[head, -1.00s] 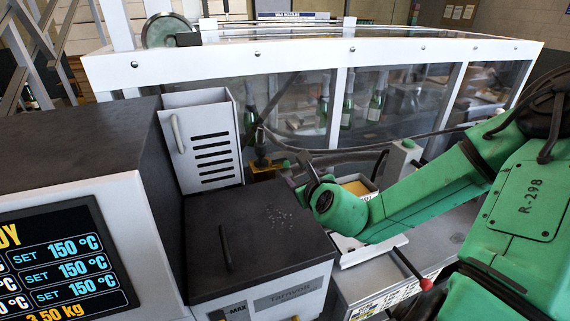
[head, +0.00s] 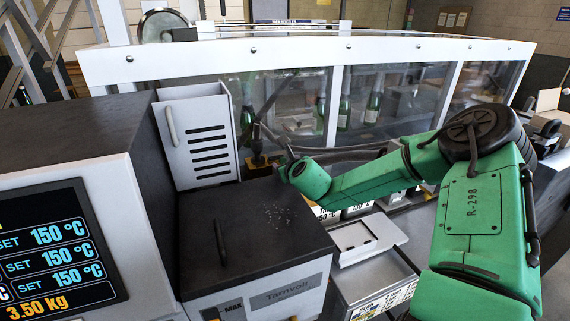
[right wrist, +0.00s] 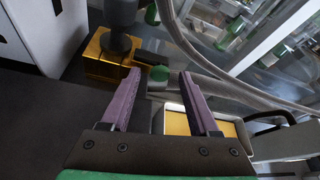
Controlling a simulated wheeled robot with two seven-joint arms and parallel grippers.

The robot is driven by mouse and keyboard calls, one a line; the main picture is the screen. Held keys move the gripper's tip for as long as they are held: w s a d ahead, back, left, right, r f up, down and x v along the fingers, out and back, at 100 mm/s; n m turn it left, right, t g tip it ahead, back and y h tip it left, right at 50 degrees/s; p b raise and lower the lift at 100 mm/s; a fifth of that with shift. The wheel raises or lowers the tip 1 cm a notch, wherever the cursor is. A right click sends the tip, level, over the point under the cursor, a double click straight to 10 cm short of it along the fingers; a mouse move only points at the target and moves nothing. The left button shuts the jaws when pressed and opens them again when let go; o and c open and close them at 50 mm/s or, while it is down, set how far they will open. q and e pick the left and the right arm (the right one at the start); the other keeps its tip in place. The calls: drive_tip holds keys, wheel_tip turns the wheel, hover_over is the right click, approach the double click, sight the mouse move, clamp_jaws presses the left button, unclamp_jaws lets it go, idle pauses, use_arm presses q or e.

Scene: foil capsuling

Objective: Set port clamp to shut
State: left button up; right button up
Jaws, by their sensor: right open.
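The brass fitting (head: 259,160) also shows in the head view, beside the black-topped machine. My right gripper (right wrist: 161,80) is open and empty, its two purple fingers pointing toward the lever. My left gripper is not in view.
A black-topped machine (head: 260,235) stands in front of the fitting. A white slotted box (head: 197,135) is to its left. A clear-walled enclosure (head: 290,100) with green bottles is behind. A grey hose (right wrist: 215,72) curves close past the fingers.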

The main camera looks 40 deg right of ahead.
drive_tip(key=shift+s, duration=0.1)
clamp_jaws()
idle(1.3)
